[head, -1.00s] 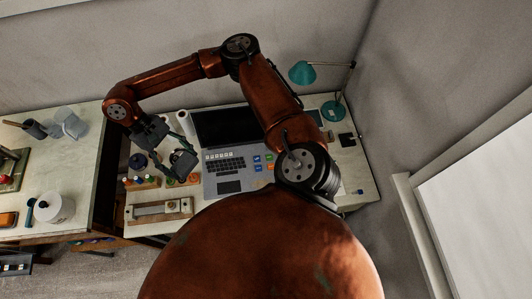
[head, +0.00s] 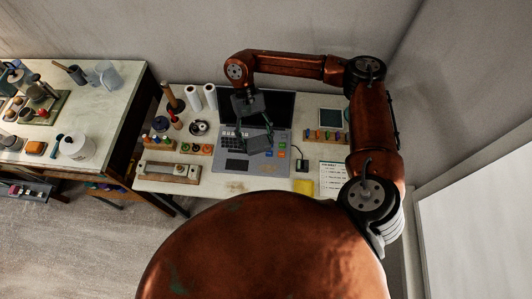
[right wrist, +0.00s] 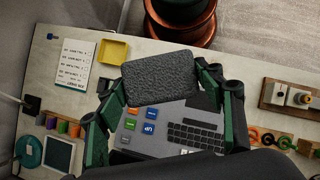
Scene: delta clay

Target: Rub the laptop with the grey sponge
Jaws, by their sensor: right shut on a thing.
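The laptop (head: 234,168) lies open on the right-hand table, with a dark screen, a grey keyboard deck and colored stickers. It also shows in the right wrist view (right wrist: 152,142). My right gripper (head: 256,133) is over the keyboard deck, shut on the dark grey sponge (head: 259,146). In the right wrist view the sponge (right wrist: 162,79) is a rough rounded block between the green fingers and covers part of the laptop. I cannot tell whether the sponge touches the laptop. My left gripper is not in view.
A yellow tray (head: 304,187) and a printed card (head: 332,178) lie right of the laptop. A wooden rack (head: 322,136) of colored pieces stands behind them. White rolls (head: 196,98) and a wooden fixture (head: 170,172) are on the left. A gap separates the two tables.

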